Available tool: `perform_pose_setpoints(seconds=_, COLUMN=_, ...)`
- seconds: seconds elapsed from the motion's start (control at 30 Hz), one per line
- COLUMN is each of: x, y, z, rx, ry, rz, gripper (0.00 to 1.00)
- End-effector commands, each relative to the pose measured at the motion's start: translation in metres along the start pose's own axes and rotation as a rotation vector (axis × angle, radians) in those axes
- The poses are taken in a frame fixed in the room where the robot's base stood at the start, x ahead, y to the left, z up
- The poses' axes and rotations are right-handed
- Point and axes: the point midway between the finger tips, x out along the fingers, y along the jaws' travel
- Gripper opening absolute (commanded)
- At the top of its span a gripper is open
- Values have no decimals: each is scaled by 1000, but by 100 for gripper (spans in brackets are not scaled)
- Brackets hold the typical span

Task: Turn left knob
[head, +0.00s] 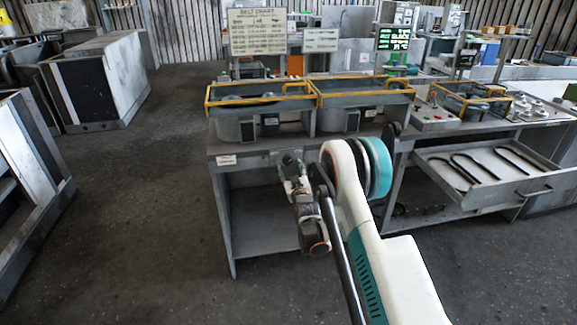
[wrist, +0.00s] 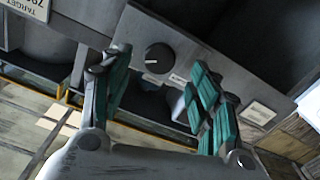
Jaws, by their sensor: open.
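A round black knob (wrist: 159,58) with a white pointer line sits on a grey panel (wrist: 140,30) in the wrist view. My gripper (wrist: 154,76) is open, with teal finger pads on both sides of the knob in the picture. Nothing is between the pads that I can see touching them. Whether the knob lies between the fingertips in depth, I cannot tell. In the head view my gripper (head: 291,160) is at the front edge of the workbench (head: 255,146); any knob there is hidden behind it.
Yellow-railed bays (head: 262,88) stand on the bench. To the right, an open drawer (head: 480,168) with dark hooks juts out. A white label (wrist: 258,112) is on the panel right of my fingers.

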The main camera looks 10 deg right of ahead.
Motion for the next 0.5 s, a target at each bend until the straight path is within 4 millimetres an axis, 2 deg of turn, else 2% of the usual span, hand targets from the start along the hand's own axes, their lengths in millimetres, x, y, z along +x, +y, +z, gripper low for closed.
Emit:
perform_pose_setpoints(seconds=0.03, x=10, y=-1, z=3, rx=1, ry=0, rz=0, gripper=55)
perform_pose_setpoints(seconds=0.2, x=35, y=0, z=2, rx=0, ry=0, rz=0, gripper=55)
perform_pose_setpoints(seconds=0.5, x=51, y=0, z=0, rx=-1, ry=0, rz=0, gripper=55)
